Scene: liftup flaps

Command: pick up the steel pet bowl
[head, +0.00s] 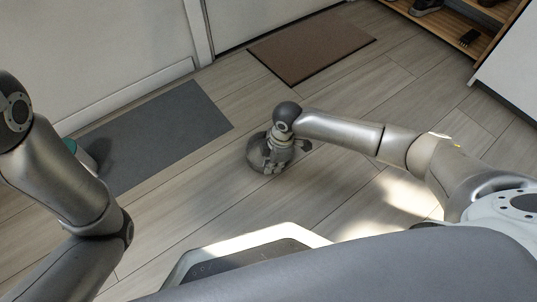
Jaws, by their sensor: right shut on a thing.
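The steel pet bowl (256,158) is a small grey metal bowl on the wood floor, near the middle of the head view. My right gripper (273,166) reaches down onto it from the right and is shut on it. The gripper and wrist cover much of the bowl's right side. I cannot tell whether the bowl is clear of the floor. My left arm shows at the left edge, but its gripper is not in view.
A grey mat (165,135) lies left of the bowl and a brown doormat (312,47) lies behind it. A teal-topped object (72,147) is partly hidden by my left arm. A wooden shelf (475,35) with shoes stands at the top right. Floor around the bowl is clear.

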